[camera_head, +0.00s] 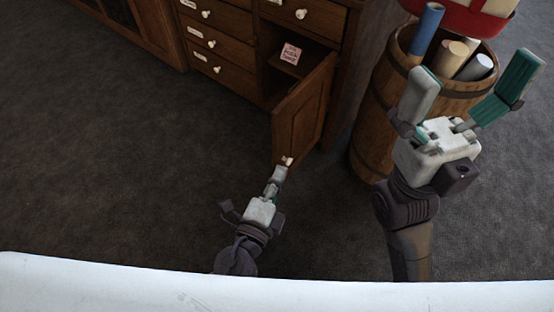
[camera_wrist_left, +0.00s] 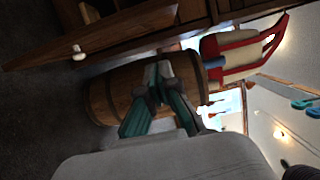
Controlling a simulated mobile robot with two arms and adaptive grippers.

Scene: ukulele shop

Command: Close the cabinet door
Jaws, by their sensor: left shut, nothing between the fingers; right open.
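The wooden cabinet door (camera_head: 303,108) stands open, hinged at the right side of its compartment and swung out toward me. In the left wrist view the door (camera_wrist_left: 120,32) runs across the upper left, with a white knob (camera_wrist_left: 78,52) on it. My left gripper (camera_head: 281,170) is shut and empty, low by the door's near bottom end in the head view. I cannot tell whether it touches the door. Its fingers (camera_wrist_left: 158,72) also show in the left wrist view. My right gripper (camera_head: 478,85) is open and empty, raised in front of the barrel, away from the door.
A small pink box (camera_head: 290,54) sits inside the open compartment. Shut drawers with white knobs (camera_head: 217,70) are left of it. A wooden barrel (camera_head: 370,125) with rolled tubes (camera_head: 452,58) stands right of the door. The dark carpet (camera_head: 110,160) at left is clear.

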